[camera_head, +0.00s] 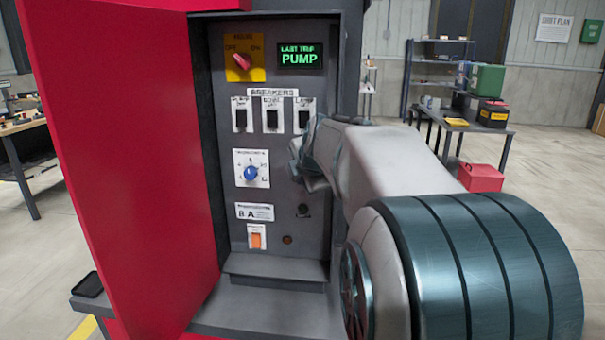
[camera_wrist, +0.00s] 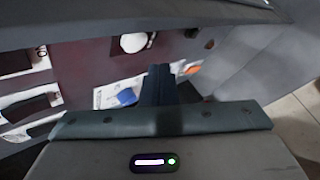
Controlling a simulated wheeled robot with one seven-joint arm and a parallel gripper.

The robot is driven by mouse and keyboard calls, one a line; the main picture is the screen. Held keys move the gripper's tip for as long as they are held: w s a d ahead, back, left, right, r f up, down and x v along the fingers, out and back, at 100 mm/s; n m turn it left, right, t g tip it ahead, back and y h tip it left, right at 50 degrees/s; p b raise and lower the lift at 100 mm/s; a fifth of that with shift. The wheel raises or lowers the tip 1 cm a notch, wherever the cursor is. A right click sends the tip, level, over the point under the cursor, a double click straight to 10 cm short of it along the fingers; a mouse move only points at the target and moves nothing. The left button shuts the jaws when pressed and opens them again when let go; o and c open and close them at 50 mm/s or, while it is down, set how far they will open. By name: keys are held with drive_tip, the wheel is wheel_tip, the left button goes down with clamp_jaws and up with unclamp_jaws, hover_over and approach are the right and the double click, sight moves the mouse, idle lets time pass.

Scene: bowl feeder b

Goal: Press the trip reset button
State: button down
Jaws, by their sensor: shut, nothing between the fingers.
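A white round button (camera_wrist: 133,42) stands out from the dark panel in the wrist view; it appears to be the trip reset button, though no label on it is readable. In the head view my gripper and arm hide that part of the panel. My gripper (camera_head: 299,168) is in front of the panel's right side, level with the blue dial. In the wrist view its fingers (camera_wrist: 159,69) are together and empty, with their tips just below and right of the white button. I cannot tell whether they touch the panel.
The cabinet's red door (camera_head: 130,150) stands open on the left. The panel carries a red main switch (camera_head: 242,62), a display (camera_head: 300,58) reading "LAST TRIP PUMP", three breakers (camera_head: 271,120), a blue dial (camera_head: 251,173), an orange switch (camera_head: 256,240) and a black knob (camera_head: 303,210).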

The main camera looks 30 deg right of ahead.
drive_tip(key=s+a, duration=0.1)
drive_tip(key=s, duration=0.1)
drive_tip(key=shift+s+a+b, duration=0.35)
drive_tip(key=shift+a+b, duration=0.05)
idle(0.6)
drive_tip(key=s+a+f+m+g+p, duration=0.1)
drive_tip(key=s+a+f+m+g, duration=0.1)
drive_tip(key=s+a+f+m, duration=0.2)
drive_tip(key=s+a+f+m+g+y+p, duration=0.1)
drive_tip(key=s+a+f+m+g+p, duration=0.1)
drive_tip(key=s+a+f+m, duration=0.3)
drive_tip(key=s+a+f+m+g+p, duration=0.2)
drive_tip(key=s+a+f+m, duration=0.3)
drive_tip(key=s+m, duration=0.4)
drive_tip(key=s+a, duration=0.1)
drive_tip(key=s, duration=0.4)
drive_tip(key=shift+g+y, duration=0.4)
